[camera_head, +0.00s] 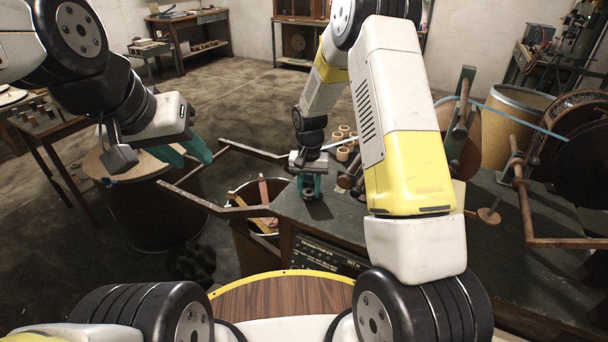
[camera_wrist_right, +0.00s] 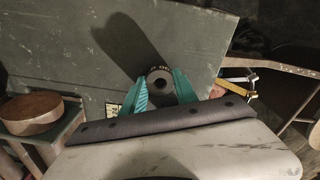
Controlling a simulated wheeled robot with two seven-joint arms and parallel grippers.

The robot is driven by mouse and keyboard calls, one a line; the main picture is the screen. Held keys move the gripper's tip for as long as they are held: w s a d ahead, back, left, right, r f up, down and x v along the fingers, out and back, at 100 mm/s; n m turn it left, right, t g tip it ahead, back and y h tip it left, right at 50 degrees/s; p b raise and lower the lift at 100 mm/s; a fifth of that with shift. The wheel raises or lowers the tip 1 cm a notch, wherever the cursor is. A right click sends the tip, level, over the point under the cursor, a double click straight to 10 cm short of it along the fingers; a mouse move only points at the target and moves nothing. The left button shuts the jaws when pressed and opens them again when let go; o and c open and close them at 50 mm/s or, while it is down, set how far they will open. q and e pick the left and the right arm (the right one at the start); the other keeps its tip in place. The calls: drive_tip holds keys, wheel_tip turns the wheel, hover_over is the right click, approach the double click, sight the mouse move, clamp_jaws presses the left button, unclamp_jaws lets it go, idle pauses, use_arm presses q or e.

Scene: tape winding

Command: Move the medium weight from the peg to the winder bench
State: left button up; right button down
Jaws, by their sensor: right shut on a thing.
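My right gripper (camera_head: 309,188) is over the near left part of the dark green winder bench (camera_head: 330,222), pointing down. Its teal fingers are shut on a dark round weight (camera_wrist_right: 158,82) with a centre hole and pale lettering, seen in the right wrist view between the fingertips (camera_wrist_right: 160,88). The weight is at or just above the bench top; I cannot tell if it touches. A long shadow falls on the bench beside it. My left gripper (camera_head: 184,154) is at the left, above a round drum, with its teal fingers apart and empty. I cannot make out the peg.
Several cream rolls (camera_head: 343,142) stand behind the right gripper. Winder discs and wooden rods (camera_head: 460,125) rise from the bench on the right. A bin (camera_head: 262,196) stands beside the bench's left end, and a wood-topped drum (camera_head: 125,165) is under my left gripper.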

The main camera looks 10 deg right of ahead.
drive_tip(key=c, duration=0.9)
unclamp_jaws()
drive_tip(key=shift+f, duration=0.1)
drive_tip(key=shift+c, duration=0.2)
wheel_tip(320, 180, up, 13)
drive_tip(key=s+d+r+n+t+y, duration=0.1)
drive_tip(key=s+d+r+t, duration=0.2)
drive_tip(key=s+r, duration=0.9)
drive_tip(key=s+d+r+n+t, duration=0.1)
drive_tip(key=s+r, duration=0.2)
drive_tip(key=s, duration=0.4)
drive_tip(key=s+d+r+n+t+y, duration=0.1)
drive_tip(key=s+r+t, duration=0.1)
drive_tip(key=s+r, duration=0.2)
drive_tip(key=shift+s+d, duration=0.2)
drive_tip(key=shift+s, duration=1.45)
